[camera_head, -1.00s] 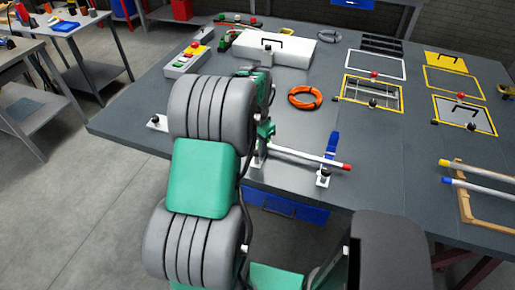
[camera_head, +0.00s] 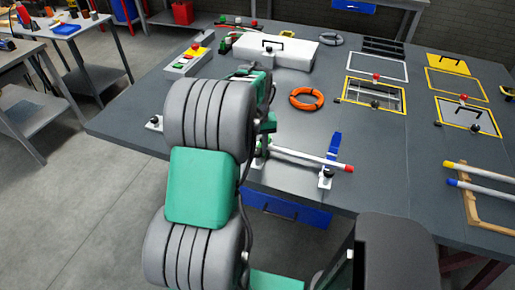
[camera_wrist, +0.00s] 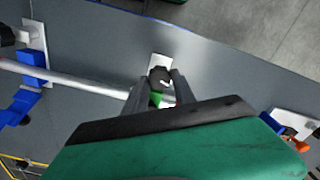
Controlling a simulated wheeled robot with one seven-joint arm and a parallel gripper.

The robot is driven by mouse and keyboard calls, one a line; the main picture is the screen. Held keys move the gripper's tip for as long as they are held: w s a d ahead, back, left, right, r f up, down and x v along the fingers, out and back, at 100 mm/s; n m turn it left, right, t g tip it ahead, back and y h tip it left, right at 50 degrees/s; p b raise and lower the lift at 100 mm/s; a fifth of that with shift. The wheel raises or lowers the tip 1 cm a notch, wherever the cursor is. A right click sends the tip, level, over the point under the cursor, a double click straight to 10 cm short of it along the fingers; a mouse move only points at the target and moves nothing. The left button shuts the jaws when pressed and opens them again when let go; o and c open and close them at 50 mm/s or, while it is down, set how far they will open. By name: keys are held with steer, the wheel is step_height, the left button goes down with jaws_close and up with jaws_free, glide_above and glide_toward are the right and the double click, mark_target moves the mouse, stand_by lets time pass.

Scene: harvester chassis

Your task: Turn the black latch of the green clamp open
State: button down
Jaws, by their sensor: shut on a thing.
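In the wrist view my gripper (camera_wrist: 161,84) is shut on the black latch (camera_wrist: 159,75), with one grey finger on each side of it. A small part of the green clamp (camera_wrist: 156,98) shows between the fingers, below the latch, beside a white mounting plate (camera_wrist: 161,60). The white pipe (camera_wrist: 85,78) runs from the left toward the clamp; its end there is hidden by the fingers. In the head view my arm hides most of the clamp and the gripper. The exact angle of the latch is hard to tell.
A blue clamp (camera_head: 334,146) holds the pipe near its red end. An orange ring (camera_head: 306,99) lies behind it. A white case (camera_head: 274,48) stands farther back. A wooden frame (camera_head: 466,203) with pipes lies at the right. The grey tabletop (camera_head: 385,150) is clear between.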

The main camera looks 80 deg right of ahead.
mark_target(257, 150)
steer(key=shift+n, duration=1.5)
steer(key=shift+r, duration=0.1)
steer(key=c, duration=1)
jaws_free()
steer(key=shift+c, duration=0.2)
step_height(257, 150, up, 8)
steer(key=shift+f+b, duration=0.15)
steer(key=shift+b, duration=0.6)
